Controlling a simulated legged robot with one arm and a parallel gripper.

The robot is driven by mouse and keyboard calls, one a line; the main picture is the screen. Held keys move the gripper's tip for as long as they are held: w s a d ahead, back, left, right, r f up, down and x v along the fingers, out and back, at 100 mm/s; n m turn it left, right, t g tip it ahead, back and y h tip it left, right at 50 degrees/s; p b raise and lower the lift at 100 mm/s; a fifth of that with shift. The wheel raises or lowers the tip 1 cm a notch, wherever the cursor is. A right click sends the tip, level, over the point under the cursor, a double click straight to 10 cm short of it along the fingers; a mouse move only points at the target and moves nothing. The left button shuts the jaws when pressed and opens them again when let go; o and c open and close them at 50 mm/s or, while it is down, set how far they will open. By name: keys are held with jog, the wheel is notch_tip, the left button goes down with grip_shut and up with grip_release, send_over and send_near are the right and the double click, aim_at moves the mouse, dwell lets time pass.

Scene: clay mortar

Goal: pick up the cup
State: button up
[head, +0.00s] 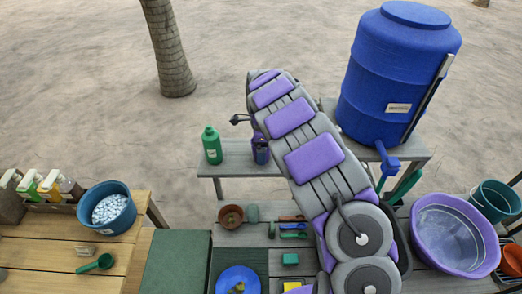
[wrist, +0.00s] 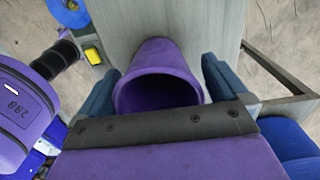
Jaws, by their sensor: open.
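The cup (wrist: 165,58) is purple and shows in the wrist view with its dark round mouth facing my camera. It is on a grey wooden bench. My gripper (wrist: 161,84) is open, with one blue finger on each side of the cup. I cannot tell whether either finger touches it. In the head view the cup (head: 261,153) is a small purple shape at the end of my arm, partly hidden by it.
A green bottle (head: 212,145) stands on the grey bench (head: 238,160), left of the cup. A large blue barrel (head: 397,72) with a tap stands at right. Nearer are a purple basin (head: 428,208), a blue tub of white pebbles (head: 96,212) and small tools.

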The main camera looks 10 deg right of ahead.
jog(key=shift+c, duration=0.4)
jog(key=c, duration=0.9)
jog(key=shift+r, duration=0.15)
